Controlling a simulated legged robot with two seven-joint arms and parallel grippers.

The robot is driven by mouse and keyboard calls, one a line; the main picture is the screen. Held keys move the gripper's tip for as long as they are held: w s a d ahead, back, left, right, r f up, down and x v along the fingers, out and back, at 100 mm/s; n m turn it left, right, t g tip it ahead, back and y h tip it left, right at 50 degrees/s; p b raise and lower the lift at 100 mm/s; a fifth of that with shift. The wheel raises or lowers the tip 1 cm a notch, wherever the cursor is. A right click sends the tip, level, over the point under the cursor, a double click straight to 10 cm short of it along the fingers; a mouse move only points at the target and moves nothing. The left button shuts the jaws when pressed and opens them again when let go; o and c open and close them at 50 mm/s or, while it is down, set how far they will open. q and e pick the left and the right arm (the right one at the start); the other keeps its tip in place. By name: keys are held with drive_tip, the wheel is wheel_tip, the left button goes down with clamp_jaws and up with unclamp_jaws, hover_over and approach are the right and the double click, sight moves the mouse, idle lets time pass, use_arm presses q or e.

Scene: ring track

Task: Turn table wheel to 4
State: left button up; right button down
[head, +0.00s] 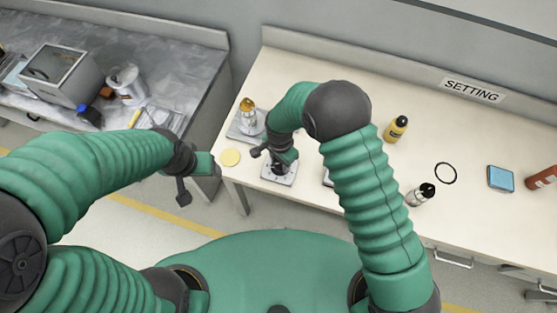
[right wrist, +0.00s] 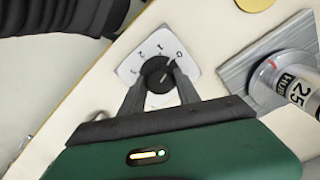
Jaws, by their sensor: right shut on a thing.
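The table wheel is a dark round knob (right wrist: 158,75) on a white dial plate (right wrist: 127,68) marked with numbers; 0, 1, 2 and 3 can be read, and a 4 cannot be made out. A pale line on the knob seems to point near the 0 side. My right gripper (right wrist: 160,92) is shut on the knob, one finger on each side. In the head view the plate (head: 279,180) lies near the table's front left corner, the knob mostly hidden under my right gripper (head: 281,163). My left gripper (head: 183,188) hangs off the table's left side; its jaws are unclear.
A weight (head: 247,117) on a grey plate stands behind the dial; it also shows in the right wrist view (right wrist: 292,82). A yellow disc (head: 230,157) lies to the left. Bottles (head: 396,129), a black ring (head: 445,173) and a blue box (head: 500,178) are at the right.

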drive_tip(key=shift+s+a+r, duration=0.1)
drive_tip(key=shift+a, duration=0.35)
drive_tip(key=shift+d, duration=0.55)
drive_tip(key=shift+w+a+r, duration=0.1)
drive_tip(key=shift+w+a, duration=0.1)
drive_tip(key=shift+a, duration=0.1)
drive_tip(key=shift+w+d+n, duration=0.1)
drive_tip(key=shift+d+n, duration=0.15)
drive_tip(key=shift+n, duration=0.75)
drive_tip(key=n, duration=0.5)
drive_tip(key=shift+w+r, duration=0.1)
drive_tip(key=n, duration=0.5)
drive_tip(key=shift+n+b, duration=0.3)
drive_tip(key=n, duration=0.4)
drive_tip(key=shift+n, duration=0.3)
drive_tip(key=n, duration=0.3)
drive_tip(key=shift+n, duration=0.3)
drive_tip(key=n+p, duration=0.1)
drive_tip(key=n, duration=0.2)
drive_tip(key=shift+a+n, duration=0.1)
drive_tip(key=shift+n, duration=0.2)
drive_tip(key=n, duration=0.4)
drive_tip(key=shift+p, duration=0.3)
use_arm(q)
drive_tip(key=shift+s+d+r, duration=0.1)
drive_tip(key=shift+d+r, duration=0.3)
drive_tip(key=shift+r, duration=0.45)
use_arm(e)
drive_tip(key=shift+n, duration=1.7)
